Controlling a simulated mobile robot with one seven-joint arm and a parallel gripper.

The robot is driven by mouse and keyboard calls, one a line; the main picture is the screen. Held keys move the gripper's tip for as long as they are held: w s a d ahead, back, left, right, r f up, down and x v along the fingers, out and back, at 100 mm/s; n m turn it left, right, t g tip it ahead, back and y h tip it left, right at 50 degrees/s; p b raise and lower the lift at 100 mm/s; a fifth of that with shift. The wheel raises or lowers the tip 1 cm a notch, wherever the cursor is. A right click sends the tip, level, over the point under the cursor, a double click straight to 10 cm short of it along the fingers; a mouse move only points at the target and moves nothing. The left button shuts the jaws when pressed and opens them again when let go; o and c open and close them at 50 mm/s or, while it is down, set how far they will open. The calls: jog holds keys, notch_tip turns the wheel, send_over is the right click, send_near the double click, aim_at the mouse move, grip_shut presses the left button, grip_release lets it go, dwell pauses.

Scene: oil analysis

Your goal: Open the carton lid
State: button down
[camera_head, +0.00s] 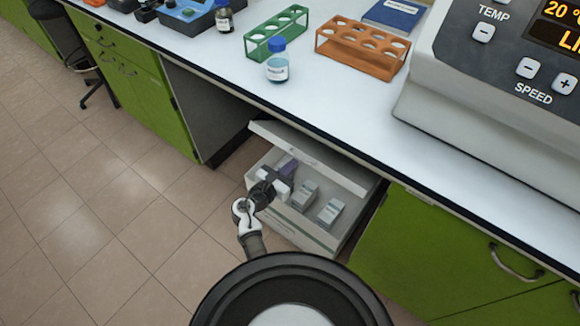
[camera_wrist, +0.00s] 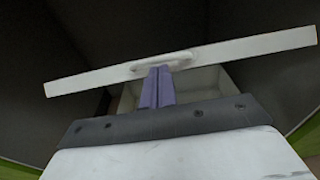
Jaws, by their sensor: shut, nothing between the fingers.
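A white carton (camera_head: 318,236) stands on the floor under the bench, in the gap between green cabinets. Its lid (camera_head: 330,166) is tilted up along the back, and the front of the carton's inside shows. Small grey labelled boxes (camera_head: 304,194) lie in it. My gripper (camera_head: 288,168) reaches over the carton, its purple fingers close to the lid. In the wrist view the fingers (camera_wrist: 157,88) are together, pointing at the lid (camera_wrist: 240,50), near a raised oval handle (camera_wrist: 165,61). Whether they touch the lid I cannot tell. The carton's far inside is hidden.
The white benchtop (camera_head: 225,70) overhangs the carton. On it are a blue-capped bottle (camera_head: 277,68), a green rack (camera_head: 275,32), an orange rack (camera_head: 360,48) and a grey control unit (camera_head: 480,110). Green cabinets (camera_head: 450,260) flank the gap. The tiled floor (camera_head: 100,220) at left is clear.

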jog(key=w+d+r+p, duration=0.6)
jog(key=w+r+p, duration=0.2)
jog(key=r, duration=0.2)
jog(key=shift+w+d+r+p, duration=0.15)
jog(key=shift+w+r+p, duration=0.05)
jog(key=shift+r+p, duration=0.15)
